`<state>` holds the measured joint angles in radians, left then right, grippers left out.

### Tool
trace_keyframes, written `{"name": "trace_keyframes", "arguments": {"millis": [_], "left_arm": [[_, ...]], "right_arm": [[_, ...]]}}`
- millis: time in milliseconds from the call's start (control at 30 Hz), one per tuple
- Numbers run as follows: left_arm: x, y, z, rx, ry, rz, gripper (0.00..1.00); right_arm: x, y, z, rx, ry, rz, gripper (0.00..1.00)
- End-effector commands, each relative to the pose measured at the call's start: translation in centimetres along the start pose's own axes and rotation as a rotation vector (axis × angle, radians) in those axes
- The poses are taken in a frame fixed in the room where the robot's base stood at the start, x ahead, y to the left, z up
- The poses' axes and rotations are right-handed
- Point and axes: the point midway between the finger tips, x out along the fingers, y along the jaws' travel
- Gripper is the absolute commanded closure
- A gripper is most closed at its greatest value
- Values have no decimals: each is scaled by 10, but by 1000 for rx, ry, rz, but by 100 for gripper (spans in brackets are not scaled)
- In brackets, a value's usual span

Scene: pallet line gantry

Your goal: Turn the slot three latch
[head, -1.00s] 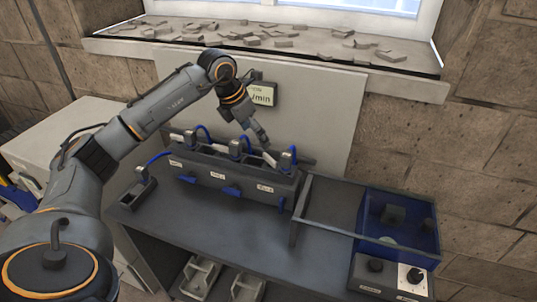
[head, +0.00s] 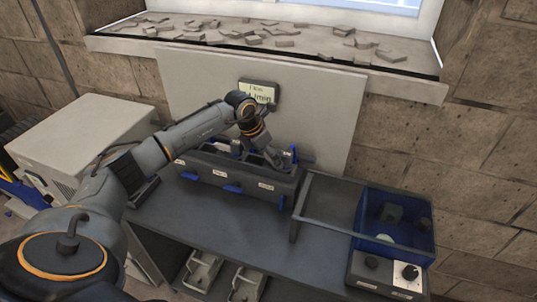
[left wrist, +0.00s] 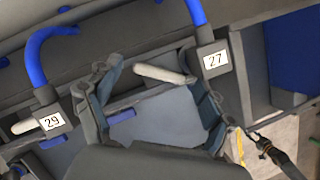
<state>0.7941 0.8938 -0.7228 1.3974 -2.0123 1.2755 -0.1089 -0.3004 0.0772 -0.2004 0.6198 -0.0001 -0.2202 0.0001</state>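The dark slotted unit (head: 240,190) stands on the bench with several blue latches along its front. The rightmost, beside the third label, appears to be the slot three latch (head: 281,203); the label is too small to read surely. My left gripper (head: 276,158) is low over the unit's right part, above and behind that latch. In the left wrist view its fingers (left wrist: 152,100) are spread, with a white rod (left wrist: 165,74) and a blue bar (left wrist: 121,113) showing between them. I cannot tell whether they touch anything. My right gripper is out of view.
Blue-hooped pieces tagged 27 (left wrist: 214,60) and 29 (left wrist: 53,121) flank the fingers. A frame rail (head: 298,215) and a blue bin (head: 428,235) stand to the right, with a knob box (head: 388,275) in front. The bench front (head: 230,220) is clear.

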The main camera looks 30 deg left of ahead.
Motion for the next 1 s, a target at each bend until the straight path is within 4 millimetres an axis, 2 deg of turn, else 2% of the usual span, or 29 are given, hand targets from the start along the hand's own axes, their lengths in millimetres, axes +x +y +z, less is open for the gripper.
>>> {"name": "trace_keyframes", "arguments": {"millis": [33,200,233,567,1000], "left_arm": [[0,0,0,0,0,0,33],[0,0,0,0,0,0,68],[0,0,0,0,0,0,72],[2,1,-1,38,0,-16,71],[4,4,0,334,-2,-138,71]], "right_arm": [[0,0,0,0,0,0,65],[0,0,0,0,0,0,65],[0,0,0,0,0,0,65],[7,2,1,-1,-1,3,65],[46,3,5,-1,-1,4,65]]}}
